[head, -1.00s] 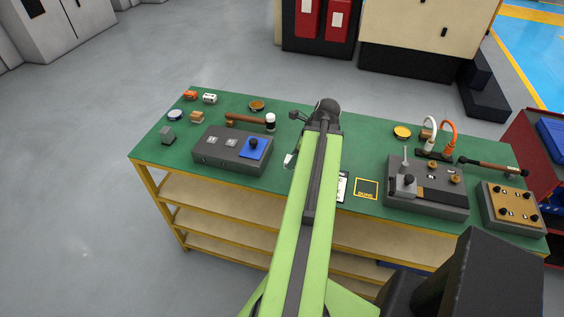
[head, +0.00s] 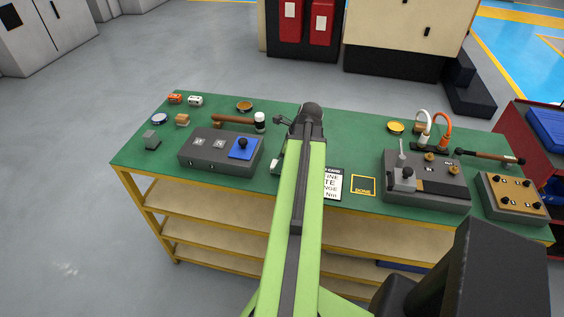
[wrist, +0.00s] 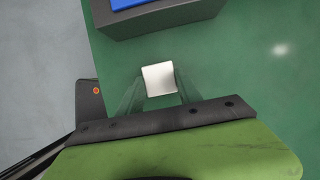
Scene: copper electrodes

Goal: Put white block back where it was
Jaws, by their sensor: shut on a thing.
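The white block (wrist: 158,79) is held between the fingertips of my gripper (wrist: 159,84) in the wrist view. The fingers look thin and see-through, and are shut on the block's two sides. The green bench top lies below; I cannot tell how high the block is above it. In the head view my arm hides most of the gripper. A small white piece, likely the block (head: 275,163), shows at the arm's left side, right of the grey box (head: 200,152) with the blue pad.
The grey box with its blue pad (wrist: 128,3) lies just ahead in the wrist view. A lettered card (head: 332,184) and the yellow DONE square (head: 363,186) lie right of my arm. A grey fixture (head: 425,182) stands farther right. A mallet (head: 240,121) lies behind the grey box.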

